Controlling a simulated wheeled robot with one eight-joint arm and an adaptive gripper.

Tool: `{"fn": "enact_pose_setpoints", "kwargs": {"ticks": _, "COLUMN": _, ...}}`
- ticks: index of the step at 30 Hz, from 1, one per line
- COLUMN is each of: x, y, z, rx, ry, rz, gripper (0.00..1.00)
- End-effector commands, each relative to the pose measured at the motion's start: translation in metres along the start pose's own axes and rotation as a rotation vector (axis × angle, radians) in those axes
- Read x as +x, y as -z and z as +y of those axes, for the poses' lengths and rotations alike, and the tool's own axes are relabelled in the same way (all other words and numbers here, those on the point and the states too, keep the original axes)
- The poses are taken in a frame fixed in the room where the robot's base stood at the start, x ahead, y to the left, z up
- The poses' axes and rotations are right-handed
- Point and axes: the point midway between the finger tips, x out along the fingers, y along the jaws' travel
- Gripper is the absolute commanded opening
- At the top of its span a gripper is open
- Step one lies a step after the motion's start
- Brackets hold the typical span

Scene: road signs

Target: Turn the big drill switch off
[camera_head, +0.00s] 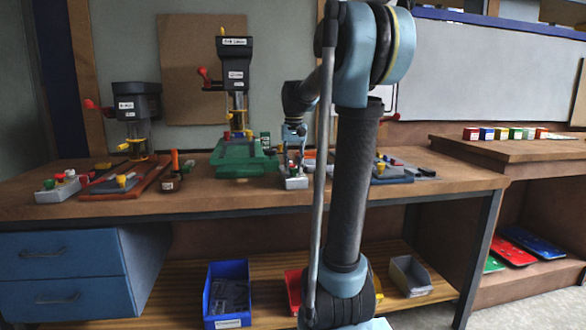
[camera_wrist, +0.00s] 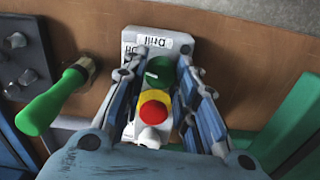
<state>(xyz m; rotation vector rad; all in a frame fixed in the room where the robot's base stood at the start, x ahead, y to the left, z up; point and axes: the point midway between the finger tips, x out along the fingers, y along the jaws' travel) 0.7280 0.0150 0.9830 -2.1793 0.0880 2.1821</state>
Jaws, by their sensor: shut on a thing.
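The drill switch (camera_wrist: 153,134) is a pale box with a "Drill" label, a green button (camera_wrist: 160,72), a red button on a yellow collar (camera_wrist: 154,108) and a white knob. In the head view the switch box (camera_head: 297,183) lies on the workbench, right of the big drill (camera_head: 235,75) with its green base. My gripper (camera_wrist: 160,68) points down over the box, its fingers on either side of the buttons, shut on the switch. Exact finger contact is hard to tell. In the head view my gripper (camera_head: 293,158) is small and partly merges with the box.
A smaller drill (camera_head: 136,103) and another switch box (camera_head: 60,187) stand at the left of the workbench (camera_head: 230,197). A green-handled tool (camera_wrist: 50,103) lies left of my gripper in the wrist view. Bins, including a blue one (camera_head: 227,318), sit on the lower shelf.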

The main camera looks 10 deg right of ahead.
Motion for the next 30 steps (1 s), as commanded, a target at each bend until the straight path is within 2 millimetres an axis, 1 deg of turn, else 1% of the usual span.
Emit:
{"fn": "enact_pose_setpoints", "kwargs": {"ticks": 6, "x": -0.0003, "y": 0.0007, "z": -0.0002, "rx": 0.157, "ry": 0.000, "rz": 0.001, "gripper": 0.03}}
{"fn": "enact_pose_setpoints", "kwargs": {"ticks": 12, "x": -0.0003, "y": 0.0008, "z": -0.0004, "rx": 0.255, "ry": 0.001, "rz": 0.001, "gripper": 0.03}}
{"fn": "enact_pose_setpoints", "kwargs": {"ticks": 19, "x": -0.0003, "y": 0.0008, "z": -0.0006, "rx": 0.311, "ry": 0.001, "rz": 0.002, "gripper": 0.03}}
{"fn": "enact_pose_setpoints", "kwargs": {"ticks": 30, "x": -0.0004, "y": 0.0009, "z": -0.0008, "rx": 0.322, "ry": 0.002, "rz": 0.001, "gripper": 0.03}}
